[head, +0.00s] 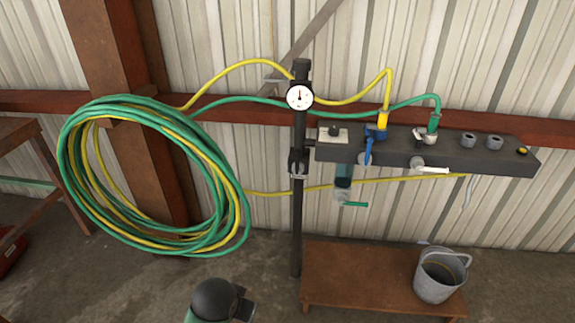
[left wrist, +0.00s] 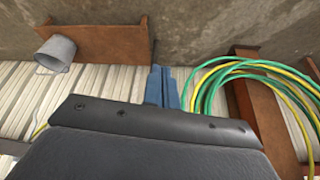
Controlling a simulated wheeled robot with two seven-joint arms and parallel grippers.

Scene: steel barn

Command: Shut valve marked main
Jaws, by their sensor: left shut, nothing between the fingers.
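A dark manifold bar (head: 470,155) is fixed against the wall in the head view. A blue valve lever (head: 368,152) on it points down. A white lever (head: 432,169) to its right points right. A small green lever (head: 355,204) under the clear bowl (head: 343,182) also points right. No marking reading "main" is legible, so I cannot tell which valve bears it. My left gripper (left wrist: 161,87) shows blue fingers in the left wrist view, shut and empty, apart from the valves. My right gripper is in neither view.
A green and yellow hose coil (head: 75,190) hangs at left, its hoses running to the manifold. A dark post (head: 297,225) carries a dial gauge (head: 299,96). Below stand a brown bench (head: 340,275) and a metal bucket (head: 438,280). The space before the manifold looks clear.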

